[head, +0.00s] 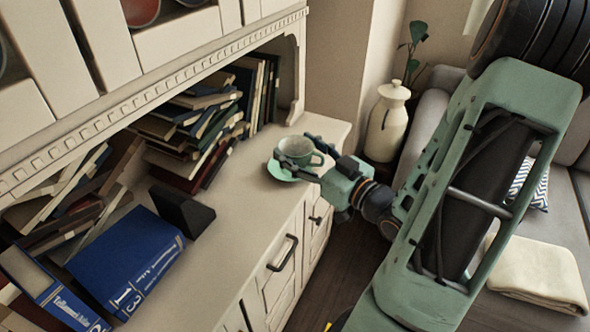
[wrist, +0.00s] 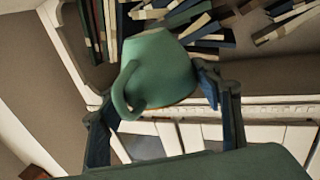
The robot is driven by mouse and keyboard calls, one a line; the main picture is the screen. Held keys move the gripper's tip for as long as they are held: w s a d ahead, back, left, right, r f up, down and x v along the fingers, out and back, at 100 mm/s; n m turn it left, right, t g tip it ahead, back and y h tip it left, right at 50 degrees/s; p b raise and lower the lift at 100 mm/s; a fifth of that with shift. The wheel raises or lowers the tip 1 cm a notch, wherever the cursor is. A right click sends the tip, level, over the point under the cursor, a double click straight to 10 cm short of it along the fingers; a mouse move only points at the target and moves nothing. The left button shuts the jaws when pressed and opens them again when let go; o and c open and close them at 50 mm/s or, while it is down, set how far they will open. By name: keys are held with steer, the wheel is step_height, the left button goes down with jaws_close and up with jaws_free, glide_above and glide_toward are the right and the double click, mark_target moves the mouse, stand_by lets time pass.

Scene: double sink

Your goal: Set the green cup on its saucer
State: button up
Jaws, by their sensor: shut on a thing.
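The green cup (head: 301,153) is near the right end of the cabinet counter, its open rim facing up. The green saucer (head: 281,173) shows below and left of it, partly hidden by the cup and a finger. I cannot tell whether the cup touches the saucer. My gripper (head: 298,150) is shut on the cup, with a finger on either side. In the wrist view the cup (wrist: 162,68) sits between the fingers of my gripper (wrist: 158,103), its handle toward the camera. The saucer cannot be made out there.
Piled and standing books (head: 190,130) fill the shelf behind. Blue binders (head: 130,262) lie at the counter's left. A white lidded vase (head: 387,122) stands beyond the counter's right end.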

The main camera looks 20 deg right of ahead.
steer(key=w+b, duration=0.1)
steer(key=f+b, duration=0.1)
steer(key=b, duration=0.1)
steer(key=shift+w+d+f, duration=0.15)
steer(key=shift+w+d, duration=0.1)
steer(key=shift+w, duration=0.1)
steer(key=w+d+f, duration=0.1)
steer(key=w+f, duration=0.1)
steer(key=w, duration=0.1)
steer(key=w+d+f+b, duration=0.1)
steer(key=w+f, duration=0.2)
steer(key=w, duration=0.1)
steer(key=w+d+f+b, duration=0.1)
steer(key=w+f, duration=0.2)
steer(key=w, duration=0.1)
steer(key=shift+w+d+f, duration=0.15)
steer(key=shift+d, duration=0.2)
steer(key=shift+w+f+b, duration=0.1)
steer(key=shift+f+b, duration=0.45)
steer(key=shift+f, duration=1.05)
steer(key=shift+f+b, duration=0.35)
steer(key=shift+f, duration=0.05)
steer(key=o, duration=1.2)
steer(key=shift+r, duration=0.15)
